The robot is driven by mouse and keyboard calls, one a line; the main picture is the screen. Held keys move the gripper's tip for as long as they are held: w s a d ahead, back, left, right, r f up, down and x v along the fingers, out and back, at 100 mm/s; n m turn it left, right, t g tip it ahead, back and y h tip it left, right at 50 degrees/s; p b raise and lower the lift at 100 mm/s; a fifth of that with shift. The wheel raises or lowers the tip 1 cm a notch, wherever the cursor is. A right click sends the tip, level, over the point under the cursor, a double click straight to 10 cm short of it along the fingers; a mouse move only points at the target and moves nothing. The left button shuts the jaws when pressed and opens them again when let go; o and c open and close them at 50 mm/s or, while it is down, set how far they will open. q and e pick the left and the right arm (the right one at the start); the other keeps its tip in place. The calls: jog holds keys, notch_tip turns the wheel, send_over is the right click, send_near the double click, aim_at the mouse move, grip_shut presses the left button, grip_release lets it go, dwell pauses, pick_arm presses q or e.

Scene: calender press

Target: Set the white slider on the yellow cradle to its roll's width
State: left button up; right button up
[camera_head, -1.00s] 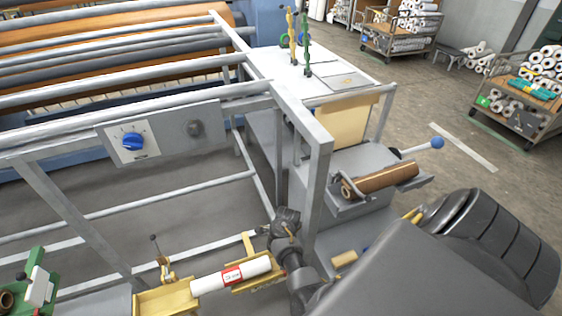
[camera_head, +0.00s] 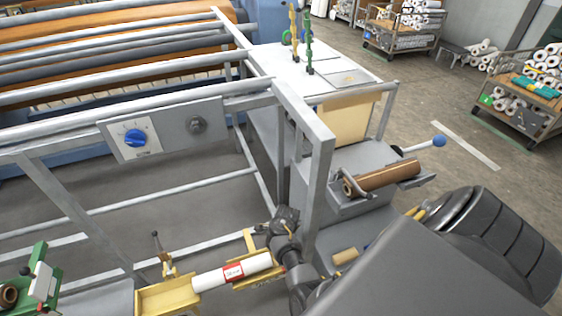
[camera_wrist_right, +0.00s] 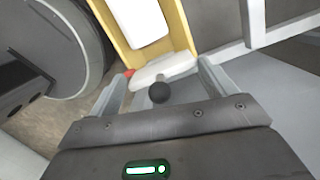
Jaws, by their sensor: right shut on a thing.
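The yellow cradle (camera_head: 168,298) is at the bottom of the head view, and its yellow side also shows in the wrist view (camera_wrist_right: 183,28). A white roll with a red label (camera_head: 213,277) lies in it; its white end shows in the wrist view (camera_wrist_right: 143,18). The white slider (camera_wrist_right: 165,67) with a round black knob (camera_wrist_right: 159,92) is at the cradle's near end in the wrist view. My right gripper (camera_wrist_right: 161,78) is shut on the slider, one finger on each side. In the head view my arm hides the slider. My left gripper is out of view.
A green cradle (camera_head: 40,257) stands at the lower left. The grey frame post (camera_head: 317,180) rises close to my right wrist. A brown roll (camera_head: 385,177) lies on a grey stand to the right. A control box with a blue knob (camera_head: 135,138) is on the rail.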

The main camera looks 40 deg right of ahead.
aim_at(269, 256)
jog(key=shift+w+a+p, duration=0.2)
jog(key=shift+w+a, duration=0.1)
jog(key=shift+a, duration=0.55)
jog(key=shift+w+a+p, duration=0.15)
jog(key=shift+w+a, duration=0.1)
jog(key=shift+a, duration=0.65)
